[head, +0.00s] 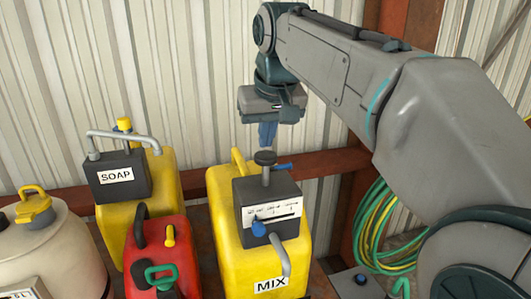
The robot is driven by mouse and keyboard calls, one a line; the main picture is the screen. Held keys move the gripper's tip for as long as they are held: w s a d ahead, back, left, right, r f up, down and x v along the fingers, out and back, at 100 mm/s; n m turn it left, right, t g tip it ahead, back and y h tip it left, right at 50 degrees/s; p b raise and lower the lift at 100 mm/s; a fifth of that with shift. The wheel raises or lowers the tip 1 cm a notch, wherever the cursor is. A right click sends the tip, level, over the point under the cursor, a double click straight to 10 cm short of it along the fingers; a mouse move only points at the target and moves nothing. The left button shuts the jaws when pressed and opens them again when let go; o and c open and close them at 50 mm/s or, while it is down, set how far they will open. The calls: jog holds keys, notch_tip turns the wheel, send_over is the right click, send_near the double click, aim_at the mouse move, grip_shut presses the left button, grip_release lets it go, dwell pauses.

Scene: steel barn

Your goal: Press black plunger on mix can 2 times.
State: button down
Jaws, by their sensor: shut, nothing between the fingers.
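The yellow mix can (232,262) stands in the middle of the head view, with a MIX label low on its front. A grey pump box with a printed scale and a blue knob sits on top of it. The black plunger (265,157) sticks up from the box on a grey stem, and a length of stem shows below its cap. My gripper (267,143) points down right above the plunger, with its blue fingers shut and empty. The fingertips are very close to the cap; I cannot tell whether they touch it.
A yellow can with a SOAP box (122,176) and a red can (163,250) stand to the left. A cream container (50,255) is at far left. A green and yellow hose (372,240) hangs at right. A corrugated wall (60,60) with a rust-coloured rail is behind.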

jog(key=shift+r+p, duration=2.45)
jog(key=shift+r, duration=0.15)
jog(key=shift+f, duration=0.1)
jog(key=s+d+f+m+b, duration=0.1)
jog(key=s+d+f, duration=0.3)
jog(key=f, duration=0.5)
jog(key=s+d+f+m+b, duration=0.1)
jog(key=s+d+f+b, duration=0.1)
jog(key=s+d+f, duration=0.3)
jog(key=s+d+f+m+h+b, duration=0.1)
jog(key=s+d+f, duration=0.3)
jog(key=s+f, duration=0.5)
notch_tip(320, 180, down, 6)
jog(key=shift+s+d+r+g+b, duration=0.2)
jog(key=shift+s+d+g+b, duration=0.15)
jog(key=shift+b, duration=0.3)
jog(key=shift+a, duration=0.1)
